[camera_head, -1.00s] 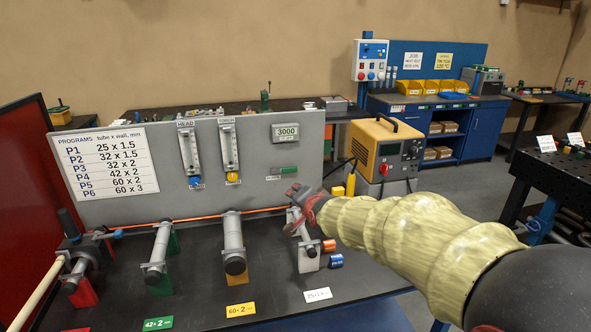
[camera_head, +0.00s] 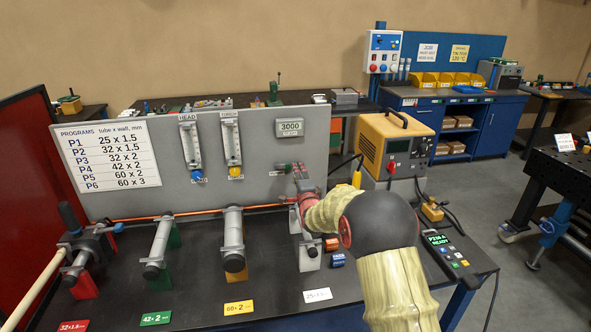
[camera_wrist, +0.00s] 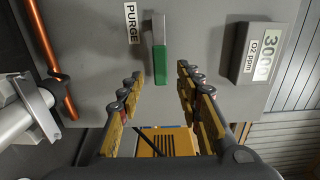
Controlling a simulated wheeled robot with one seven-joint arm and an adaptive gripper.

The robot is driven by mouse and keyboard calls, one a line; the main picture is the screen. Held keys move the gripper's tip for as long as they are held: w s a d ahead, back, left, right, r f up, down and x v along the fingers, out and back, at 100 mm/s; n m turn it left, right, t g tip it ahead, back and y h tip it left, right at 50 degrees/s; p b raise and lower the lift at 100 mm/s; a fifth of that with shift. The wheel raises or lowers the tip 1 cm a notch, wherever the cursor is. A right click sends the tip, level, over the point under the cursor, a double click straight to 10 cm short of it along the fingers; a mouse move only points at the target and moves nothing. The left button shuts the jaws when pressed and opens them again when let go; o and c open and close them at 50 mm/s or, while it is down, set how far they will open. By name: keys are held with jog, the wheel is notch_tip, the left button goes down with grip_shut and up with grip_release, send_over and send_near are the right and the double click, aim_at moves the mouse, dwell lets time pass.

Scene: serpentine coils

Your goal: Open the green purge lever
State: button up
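The green purge lever (camera_wrist: 159,62) shows in the wrist view on the grey panel, beside the "PURGE" label (camera_wrist: 133,23). A grey metal piece (camera_wrist: 158,28) continues from its green end. In the head view the lever (camera_head: 282,168) is small and partly hidden by my gripper. My gripper (camera_wrist: 157,84) is open, its two fingers apart on either side of the lever's green end in the wrist view.
The O2 ppm display (camera_wrist: 262,52) reading 3000 sits on the panel near the lever. A copper-coloured tube (camera_wrist: 50,60) runs along the panel's foot. Grey cylinders on coloured stands (camera_head: 233,240) line the bench. A yellow power unit (camera_head: 394,150) stands behind my arm.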

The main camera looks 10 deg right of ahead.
aim_at(288, 165)
jog(key=shift+w+b, duration=0.3)
jog(key=shift+w, duration=2)
jog(key=shift+c, duration=1.4)
grip_shut()
